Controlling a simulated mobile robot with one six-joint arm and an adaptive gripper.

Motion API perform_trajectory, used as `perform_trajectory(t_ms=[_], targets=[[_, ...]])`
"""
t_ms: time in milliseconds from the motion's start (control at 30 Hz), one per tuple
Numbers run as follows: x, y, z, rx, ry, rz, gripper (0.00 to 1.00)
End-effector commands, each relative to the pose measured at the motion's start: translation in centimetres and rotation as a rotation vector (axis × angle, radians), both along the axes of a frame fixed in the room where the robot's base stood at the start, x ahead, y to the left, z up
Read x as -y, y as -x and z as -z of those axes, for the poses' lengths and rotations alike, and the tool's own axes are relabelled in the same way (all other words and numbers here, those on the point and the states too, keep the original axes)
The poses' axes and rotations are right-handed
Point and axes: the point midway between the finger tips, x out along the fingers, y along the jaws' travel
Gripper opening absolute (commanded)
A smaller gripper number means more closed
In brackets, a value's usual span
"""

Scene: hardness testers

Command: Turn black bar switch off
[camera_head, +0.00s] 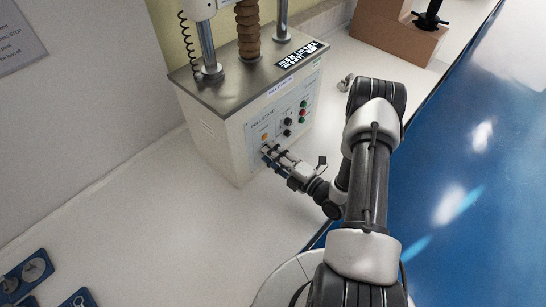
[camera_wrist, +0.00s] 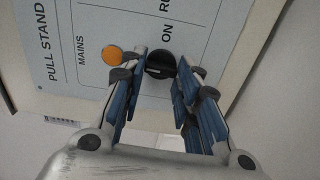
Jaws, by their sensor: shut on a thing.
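The black bar switch (camera_wrist: 158,66) is a round black knob with a raised bar across it, on the light panel of the pull stand (camera_head: 232,125). In the wrist view it sits between the fingertips of my gripper (camera_wrist: 161,68), beside the "ON" label. My gripper is shut on it, with the fingers on either side. In the head view my gripper (camera_head: 270,152) reaches the lower left of the panel and hides the switch.
Several other knobs and buttons, including a red button (camera_head: 302,113), are on the panel to the right. A brown block (camera_head: 395,30) stands on the bench at the back right. Blue parts (camera_head: 30,272) lie at the lower left. The bench left of the stand is clear.

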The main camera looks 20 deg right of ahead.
Motion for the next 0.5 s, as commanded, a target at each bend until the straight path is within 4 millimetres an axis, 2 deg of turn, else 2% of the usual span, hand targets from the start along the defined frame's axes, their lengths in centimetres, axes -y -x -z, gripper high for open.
perform_trajectory(t_ms=[500], targets=[[0.00,0.01,0.03,0.022,0.056,0.000,0.06]])
